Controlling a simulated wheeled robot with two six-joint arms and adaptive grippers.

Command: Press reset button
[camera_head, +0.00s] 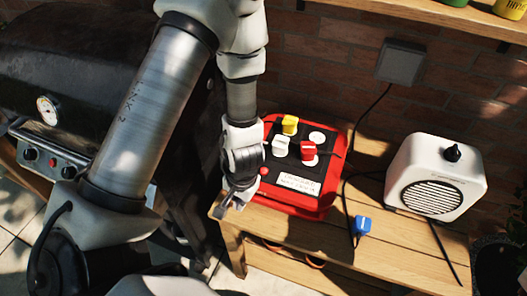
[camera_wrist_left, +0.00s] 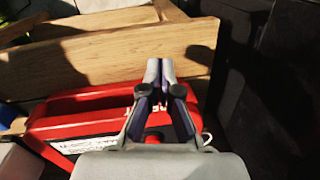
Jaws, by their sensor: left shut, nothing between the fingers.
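A red box (camera_head: 325,203) with a black top panel sits on the wooden table. Yellow (camera_head: 290,124), white (camera_head: 280,146) and red (camera_head: 308,151) plugs stand in it. A small red round button (camera_head: 264,171) is at its left edge, close to my left gripper (camera_head: 228,206). The gripper is shut and empty, its tips pointing down by the table's left end. In the left wrist view the shut fingertips (camera_wrist_left: 161,68) appear beyond the red box (camera_wrist_left: 85,103). I cannot tell whether the gripper touches the button. My right gripper is out of view.
A white speaker-like box (camera_head: 436,175) with a black knob stands at the right of the table (camera_head: 400,240). A blue plug (camera_head: 361,226) lies near the front edge. A black grill (camera_head: 60,60) is at the left. Black cables cross the tabletop.

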